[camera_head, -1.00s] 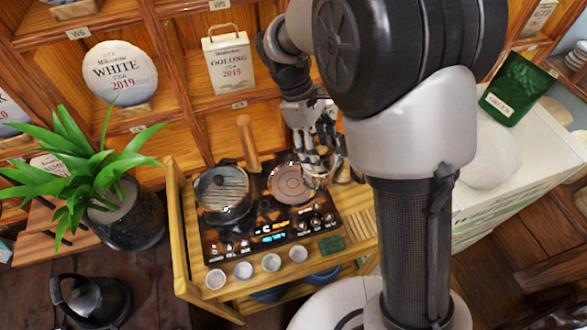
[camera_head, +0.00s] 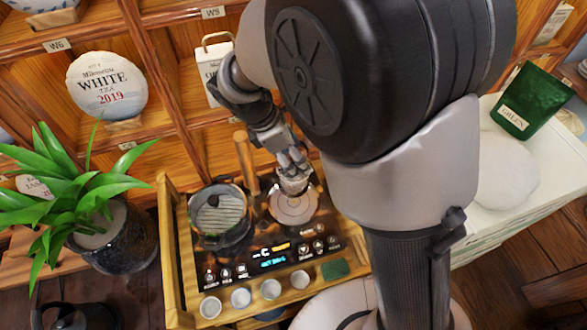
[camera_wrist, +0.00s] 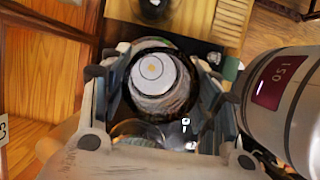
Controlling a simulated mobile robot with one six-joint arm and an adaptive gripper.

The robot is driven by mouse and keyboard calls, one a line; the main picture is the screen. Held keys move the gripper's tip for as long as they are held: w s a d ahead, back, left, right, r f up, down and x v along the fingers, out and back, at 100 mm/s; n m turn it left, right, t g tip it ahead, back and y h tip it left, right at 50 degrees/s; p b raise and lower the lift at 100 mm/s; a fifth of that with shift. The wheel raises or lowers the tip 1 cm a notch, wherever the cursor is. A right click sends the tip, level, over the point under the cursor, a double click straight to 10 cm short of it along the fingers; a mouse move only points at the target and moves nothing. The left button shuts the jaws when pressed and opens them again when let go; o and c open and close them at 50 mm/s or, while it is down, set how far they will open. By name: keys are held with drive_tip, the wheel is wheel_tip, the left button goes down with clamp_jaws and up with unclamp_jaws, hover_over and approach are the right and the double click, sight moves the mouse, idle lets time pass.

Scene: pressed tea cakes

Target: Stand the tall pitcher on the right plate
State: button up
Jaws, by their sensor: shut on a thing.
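My gripper (camera_head: 292,162) is shut on the tall pitcher (camera_head: 294,183), whose pale lower part shows below the fingers. The pitcher is over the right plate (camera_head: 290,212), a round pale disc on the black cooker. Whether its base touches the plate I cannot tell. In the wrist view, I look down into the round mouth of the pitcher (camera_wrist: 165,103) between the fingers of my gripper (camera_wrist: 160,100). It seems roughly upright.
A lidded glass pot (camera_head: 218,214) stands on the left plate, with a wooden handle (camera_head: 245,158) beside it. Several white cups (camera_head: 241,298) line the front of the wooden stand. A green pad (camera_head: 335,270) lies at their right. A potted plant (camera_head: 115,238) stands to the left.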

wheel_tip(320, 180, down, 9)
drive_tip(key=b, duration=0.2)
drive_tip(key=shift+f+b, duration=0.1)
drive_tip(key=shift+b, duration=0.2)
drive_tip(key=shift+f, duration=0.15)
drive_tip(key=o, duration=1.7)
drive_tip(key=p+v, duration=0.4)
drive_tip(key=v, duration=0.8)
drive_tip(key=s+d+r+m+y, duration=0.3)
drive_tip(key=s+d+r+m, duration=0.4)
drive_tip(key=d+r+m, duration=0.35)
drive_tip(key=shift+s+d+r+m+t+y, duration=0.25)
drive_tip(key=shift+s+d+r+m+t, duration=0.25)
drive_tip(key=shift+s+d+m, duration=1)
drive_tip(key=shift+s+d+r+m+t+y, duration=0.2)
drive_tip(key=shift+s+d+r+m+t, duration=0.35)
drive_tip(key=shift+s+m, duration=1.65)
drive_tip(key=shift+s+d+r+m+t+y, duration=0.3)
drive_tip(key=shift+s+d+m+t, duration=0.35)
drive_tip(key=shift+s+d+m, duration=0.95)
